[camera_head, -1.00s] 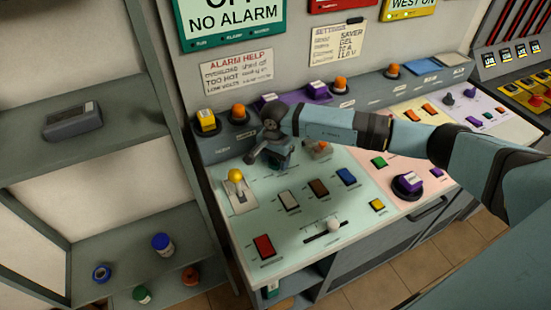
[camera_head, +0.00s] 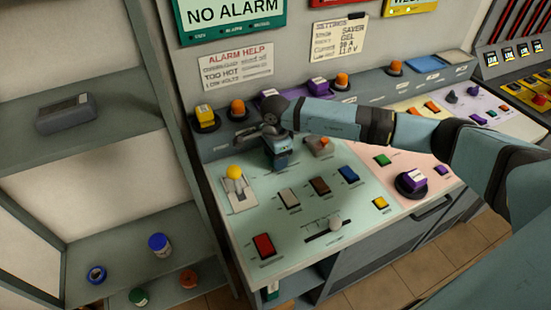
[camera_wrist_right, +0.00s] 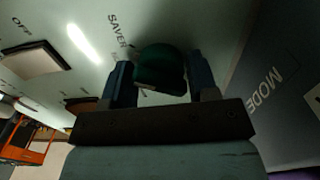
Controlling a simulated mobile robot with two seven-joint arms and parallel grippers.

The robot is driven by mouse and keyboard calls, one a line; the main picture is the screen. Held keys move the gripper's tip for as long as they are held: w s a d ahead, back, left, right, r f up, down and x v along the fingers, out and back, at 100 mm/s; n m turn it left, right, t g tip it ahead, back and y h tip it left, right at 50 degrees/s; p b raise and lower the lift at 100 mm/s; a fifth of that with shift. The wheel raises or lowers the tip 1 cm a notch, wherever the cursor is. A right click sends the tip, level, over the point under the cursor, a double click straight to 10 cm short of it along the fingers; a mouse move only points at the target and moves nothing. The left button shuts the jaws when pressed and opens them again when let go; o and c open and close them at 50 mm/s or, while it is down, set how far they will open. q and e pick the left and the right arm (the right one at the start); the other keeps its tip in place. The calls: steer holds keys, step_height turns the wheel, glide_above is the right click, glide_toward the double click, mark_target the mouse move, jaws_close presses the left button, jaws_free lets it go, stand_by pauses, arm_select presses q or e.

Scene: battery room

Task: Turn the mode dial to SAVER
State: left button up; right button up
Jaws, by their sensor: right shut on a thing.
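The mode dial is a dark green knob (camera_wrist_right: 160,70), seen in the right wrist view between the two fingers of my right gripper (camera_wrist_right: 155,82). The fingers are shut on its sides. The printed SAVER label (camera_wrist_right: 118,32) lies on the pale panel just left of the knob, and the MODE label (camera_wrist_right: 264,90) is on the grey strip at right. The knob's pointing direction cannot be made out. In the head view my right gripper (camera_head: 279,163) reaches down to the back of the pale green panel (camera_head: 250,218) and hides the dial. My left gripper is out of view.
Near the gripper are a yellow-topped lever (camera_head: 234,174), an orange-topped control (camera_head: 319,144) and several rocker switches, including a red one (camera_head: 263,246). A settings note (camera_head: 340,37) listing SAVER hangs on the wall. Shelves stand at left.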

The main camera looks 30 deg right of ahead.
steer(key=shift+m+b, duration=0.3)
steer(key=shift+m, duration=1.2)
steer(key=o, duration=0.8)
steer(key=shift+o, duration=0.2)
steer(key=shift+r, duration=0.15)
step_height(320, 180, up, 14)
steer(key=b, duration=0.1)
steer(key=shift+f, duration=0.2)
